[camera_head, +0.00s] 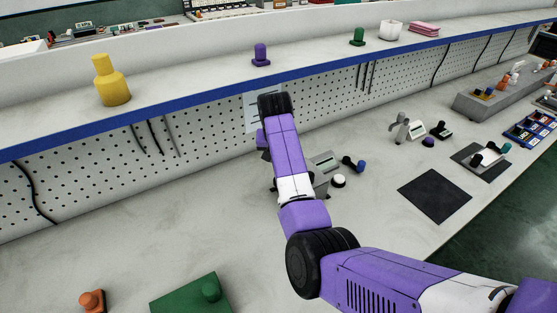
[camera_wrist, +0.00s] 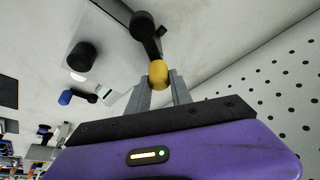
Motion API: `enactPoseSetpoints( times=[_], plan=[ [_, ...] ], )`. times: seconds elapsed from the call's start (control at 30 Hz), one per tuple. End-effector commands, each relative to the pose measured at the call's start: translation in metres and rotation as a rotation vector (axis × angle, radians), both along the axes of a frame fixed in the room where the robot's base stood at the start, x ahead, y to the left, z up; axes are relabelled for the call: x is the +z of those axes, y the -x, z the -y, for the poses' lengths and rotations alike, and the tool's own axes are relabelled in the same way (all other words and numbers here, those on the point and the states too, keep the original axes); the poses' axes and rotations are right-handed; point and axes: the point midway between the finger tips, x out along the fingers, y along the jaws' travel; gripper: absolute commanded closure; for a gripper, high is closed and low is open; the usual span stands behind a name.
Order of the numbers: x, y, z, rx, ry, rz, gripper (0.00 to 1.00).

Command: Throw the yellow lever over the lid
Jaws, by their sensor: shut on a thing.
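In the wrist view my gripper (camera_wrist: 160,90) has its two grey fingers on either side of a small yellow lever knob (camera_wrist: 158,72), shut on it. A black arm (camera_wrist: 145,32) runs from the knob up along a grey box with a lid (camera_wrist: 105,25). In the head view my purple arm covers the gripper, the knob and most of the box; only part of the grey box (camera_head: 322,178) shows beside it.
In the head view a blue-and-black handle (camera_head: 353,164) and a white round button (camera_head: 338,181) are close right of my arm. A perforated back wall (camera_head: 215,120) rises behind.

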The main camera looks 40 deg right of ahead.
Motion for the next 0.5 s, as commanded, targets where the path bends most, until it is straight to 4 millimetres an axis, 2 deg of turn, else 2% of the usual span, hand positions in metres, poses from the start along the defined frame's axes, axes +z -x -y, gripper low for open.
enactPoseSetpoints(
  times=[0.5],
  plan=[
    [0.002,0.021,0.016,-0.467,0.001,0.005,1.0]
  ],
)
